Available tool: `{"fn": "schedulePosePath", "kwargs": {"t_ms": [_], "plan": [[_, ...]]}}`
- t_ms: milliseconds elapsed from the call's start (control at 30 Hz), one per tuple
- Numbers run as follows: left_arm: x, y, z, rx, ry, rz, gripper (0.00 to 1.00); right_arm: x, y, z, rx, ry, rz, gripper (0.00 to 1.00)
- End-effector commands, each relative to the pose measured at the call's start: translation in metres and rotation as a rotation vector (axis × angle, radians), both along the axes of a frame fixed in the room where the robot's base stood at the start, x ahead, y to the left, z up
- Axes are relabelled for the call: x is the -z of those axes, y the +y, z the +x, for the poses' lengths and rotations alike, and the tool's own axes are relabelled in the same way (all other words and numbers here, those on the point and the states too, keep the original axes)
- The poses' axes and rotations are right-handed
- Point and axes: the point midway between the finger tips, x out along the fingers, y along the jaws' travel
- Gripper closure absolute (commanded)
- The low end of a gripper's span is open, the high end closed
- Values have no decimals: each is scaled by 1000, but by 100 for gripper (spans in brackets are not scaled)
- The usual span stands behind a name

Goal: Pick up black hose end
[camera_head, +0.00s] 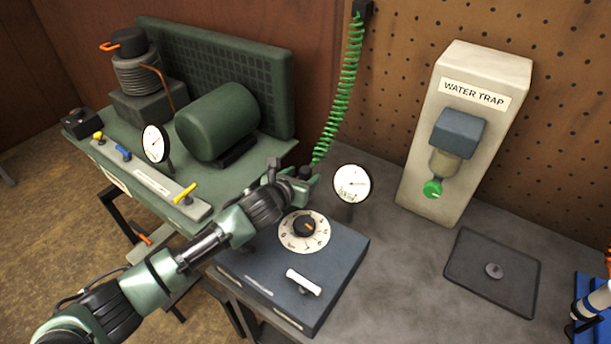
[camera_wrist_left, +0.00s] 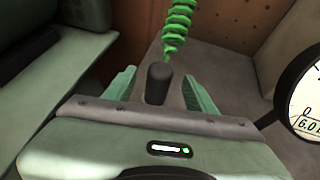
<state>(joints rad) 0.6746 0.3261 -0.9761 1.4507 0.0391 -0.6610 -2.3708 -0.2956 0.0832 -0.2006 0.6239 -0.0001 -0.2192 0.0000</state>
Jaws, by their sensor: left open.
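The green coiled hose (camera_head: 343,90) hangs from a black fitting at the top of the pegboard. Its black hose end (camera_head: 306,171) is at the bottom of the coil, at my left gripper (camera_head: 308,180). In the left wrist view the black hose end (camera_wrist_left: 159,82) stands upright between the two green fingers of my left gripper (camera_wrist_left: 160,88). The fingers are apart, with a visible gap on each side of it. The lower part of the hose end is hidden by the gripper body.
A dial gauge (camera_head: 351,184) stands close to the right of my left gripper. Below is a blue-grey box (camera_head: 345,262) with a knob and white handle. A green compressor bench (camera_head: 262,158) is left. The water trap (camera_head: 445,185) and a dark mat (camera_head: 470,265) are right.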

Motion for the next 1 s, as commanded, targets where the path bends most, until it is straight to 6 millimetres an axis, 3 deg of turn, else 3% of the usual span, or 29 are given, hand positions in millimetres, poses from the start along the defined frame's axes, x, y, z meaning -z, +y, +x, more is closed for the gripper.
{"fn": "schedulePosePath", "kwargs": {"t_ms": [367, 600, 1000], "plan": [[6, -4, 10, 0, 0, 0, 44, 0, 1, -3, 0, 5, 0, 64], [6, -4, 10, 0, 0, 0, 100, 1, 4, -7, 2, 10, 4, 64], [-1, -4, 11, 1, -3, -2, 100, 0, 4, -7, 3, 11, 4, 64]]}}
